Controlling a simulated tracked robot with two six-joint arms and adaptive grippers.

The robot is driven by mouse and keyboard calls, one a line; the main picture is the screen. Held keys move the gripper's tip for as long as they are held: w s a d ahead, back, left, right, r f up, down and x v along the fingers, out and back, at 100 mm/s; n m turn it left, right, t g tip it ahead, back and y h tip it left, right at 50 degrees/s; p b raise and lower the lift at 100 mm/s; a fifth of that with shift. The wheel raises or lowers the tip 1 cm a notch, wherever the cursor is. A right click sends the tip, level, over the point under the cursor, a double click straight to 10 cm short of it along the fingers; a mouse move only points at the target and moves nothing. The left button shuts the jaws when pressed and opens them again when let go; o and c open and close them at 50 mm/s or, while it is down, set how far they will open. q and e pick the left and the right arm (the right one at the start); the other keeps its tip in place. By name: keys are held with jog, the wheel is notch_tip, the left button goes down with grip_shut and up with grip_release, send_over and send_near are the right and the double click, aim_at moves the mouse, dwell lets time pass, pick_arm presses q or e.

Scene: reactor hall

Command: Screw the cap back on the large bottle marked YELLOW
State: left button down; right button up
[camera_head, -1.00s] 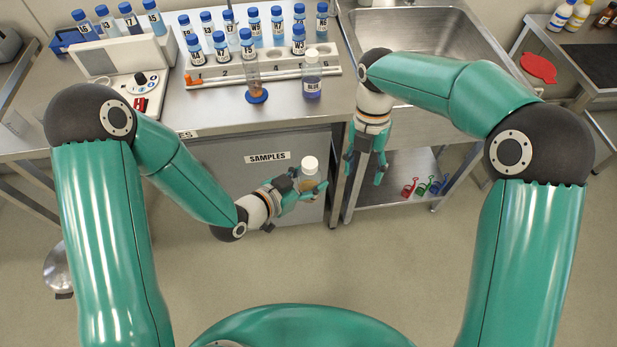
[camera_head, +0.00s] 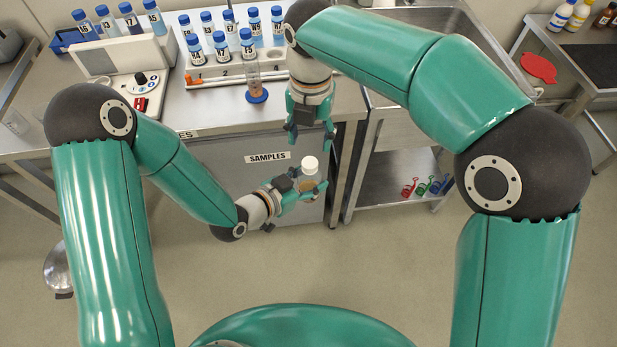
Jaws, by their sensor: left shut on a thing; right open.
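A bottle (camera_head: 308,184) with a pale yellowish body is held upright in my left gripper (camera_head: 306,191), in front of the SAMPLES cabinet. A white cap (camera_head: 310,165) sits at its top; how tightly it is seated cannot be told. Its label is not readable, being partly covered by the fingers. My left gripper is shut on the bottle's body. My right gripper (camera_head: 310,137) is open and empty, pointing down, just above the cap in the picture and apart from it.
A rack (camera_head: 235,76) of blue-capped vials stands on the bench, partly hidden by my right arm. A small cylinder (camera_head: 254,80) on a blue foot stands before it. A sink (camera_head: 450,35) is at right. Coloured clips (camera_head: 422,186) lie on the lower shelf. The floor in front is clear.

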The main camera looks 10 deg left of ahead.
aim_at(310, 162)
jog(key=shift+f, duration=3.85)
